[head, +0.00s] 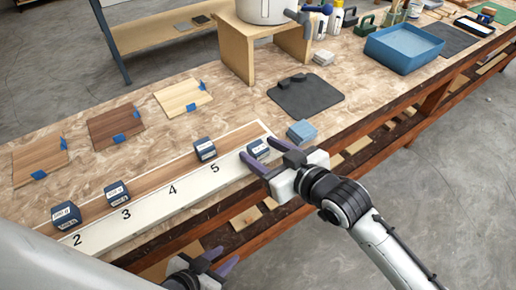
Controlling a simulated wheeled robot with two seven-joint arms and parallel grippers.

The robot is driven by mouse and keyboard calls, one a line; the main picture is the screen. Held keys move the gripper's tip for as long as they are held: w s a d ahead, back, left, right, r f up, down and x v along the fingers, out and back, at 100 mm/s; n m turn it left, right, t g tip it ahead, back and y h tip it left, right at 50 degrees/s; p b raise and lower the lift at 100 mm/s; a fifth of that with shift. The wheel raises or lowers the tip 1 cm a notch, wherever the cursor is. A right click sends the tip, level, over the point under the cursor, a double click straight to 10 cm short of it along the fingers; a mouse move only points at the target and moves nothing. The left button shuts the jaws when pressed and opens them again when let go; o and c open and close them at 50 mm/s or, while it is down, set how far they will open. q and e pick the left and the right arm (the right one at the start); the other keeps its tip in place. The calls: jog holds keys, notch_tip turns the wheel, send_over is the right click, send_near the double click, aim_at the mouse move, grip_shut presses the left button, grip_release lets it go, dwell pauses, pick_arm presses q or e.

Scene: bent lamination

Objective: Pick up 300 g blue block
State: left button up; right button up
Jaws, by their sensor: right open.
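Several small dark blue blocks with white labels stand along a numbered strip (143,225). One block (66,215) is by the 2, one (117,192) by the 3, and one (205,149) by the 5. The labels are too small to read surely, so I cannot tell which is 300 g. My left gripper (221,260) is open and empty at the bottom, off the table's front edge.
A light blue block (302,131) and a dark mat (306,95) lie just beyond my right gripper. Wood sample boards (115,126) with blue tape lie at the back left. A wooden stand (238,47) and a blue tray (403,49) are further back.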

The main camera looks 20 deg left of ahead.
jog(key=c, duration=1.2)
jog(key=shift+r, duration=0.1)
grip_shut()
